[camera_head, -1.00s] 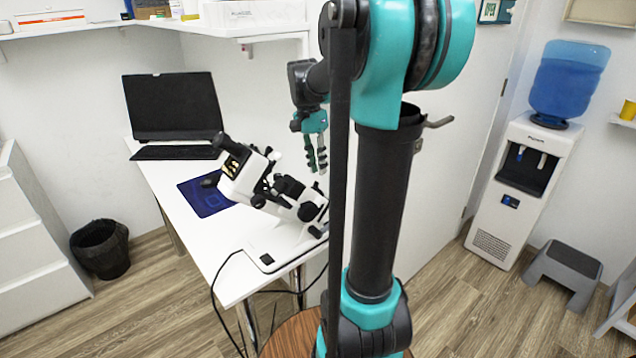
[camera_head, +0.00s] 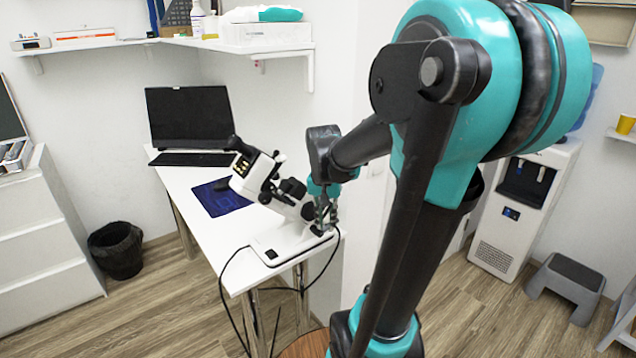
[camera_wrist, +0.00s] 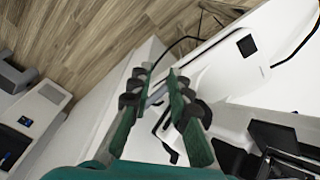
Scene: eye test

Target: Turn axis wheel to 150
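A white and black tabletop eye instrument (camera_head: 262,180) stands tilted on its white base (camera_head: 290,243) at the front of the table. Its base also shows in the wrist view (camera_wrist: 225,62). My gripper (camera_head: 326,218) is at the instrument's right end, by a black round knob (camera_head: 308,211) that it partly hides. In the wrist view my gripper (camera_wrist: 160,88) has its two fingers apart, with a light instrument part visible between them. A dark round part shows behind the right finger. I cannot tell which part is the axis wheel, read any scale, or see whether a finger touches it.
The white table (camera_head: 190,178) carries a blue mat (camera_head: 220,197) and a laptop (camera_head: 188,118). A black cable (camera_head: 222,290) hangs off the table's front. A white wall stands close to the right of my gripper. A water dispenser (camera_head: 520,200) and a grey step stool (camera_head: 568,285) are farther right.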

